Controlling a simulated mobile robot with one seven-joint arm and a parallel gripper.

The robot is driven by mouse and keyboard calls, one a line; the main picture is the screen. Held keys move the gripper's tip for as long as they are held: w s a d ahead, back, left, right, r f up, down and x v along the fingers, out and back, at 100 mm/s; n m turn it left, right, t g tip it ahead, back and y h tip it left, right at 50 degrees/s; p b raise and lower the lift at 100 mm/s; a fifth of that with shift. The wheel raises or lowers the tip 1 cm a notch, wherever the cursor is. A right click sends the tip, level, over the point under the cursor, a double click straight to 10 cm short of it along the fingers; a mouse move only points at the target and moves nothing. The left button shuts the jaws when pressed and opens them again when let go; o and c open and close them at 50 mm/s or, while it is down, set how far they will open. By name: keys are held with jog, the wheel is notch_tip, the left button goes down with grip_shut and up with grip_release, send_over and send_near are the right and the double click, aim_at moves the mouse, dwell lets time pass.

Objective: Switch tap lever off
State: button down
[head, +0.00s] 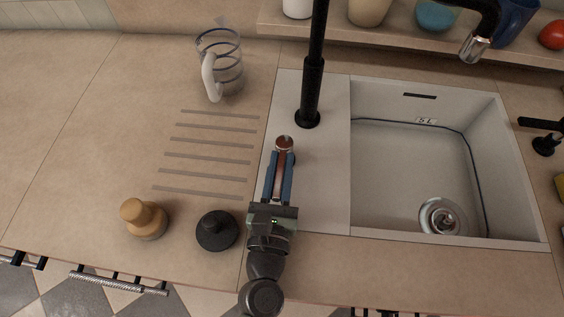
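A tall black tap column (312,78) stands on the white strip left of the sink, and its spout end (474,48) hangs at the top right. A black lever-like fitting (544,125) stands right of the sink, cut by the picture edge. My gripper (281,160) is over the white strip, just in front of the tap base.
The white sink (337,205) is empty. A glass jug (231,75) stands by the drain grooves. A tan bottle-like item (144,218) and a black round item (216,231) stand left of my gripper. A shelf (385,38) with vessels runs along the back. Left counter is clear.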

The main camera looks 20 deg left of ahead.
aim_at(276, 202)
jog(key=c, duration=0.8)
grip_release()
jog(key=shift+o, duration=0.2)
jog(key=shift+s, duration=0.1)
jog(key=b+v, duration=0.4)
jog(key=v, duration=0.7)
jog(key=shift+s+d+f, duration=0.1)
jog(key=shift+s+f, duration=0.1)
jog(key=shift+s+d+r+b, duration=0.15)
jog(key=shift+s+b, duration=0.25)
jog(key=shift+s, duration=0.3)
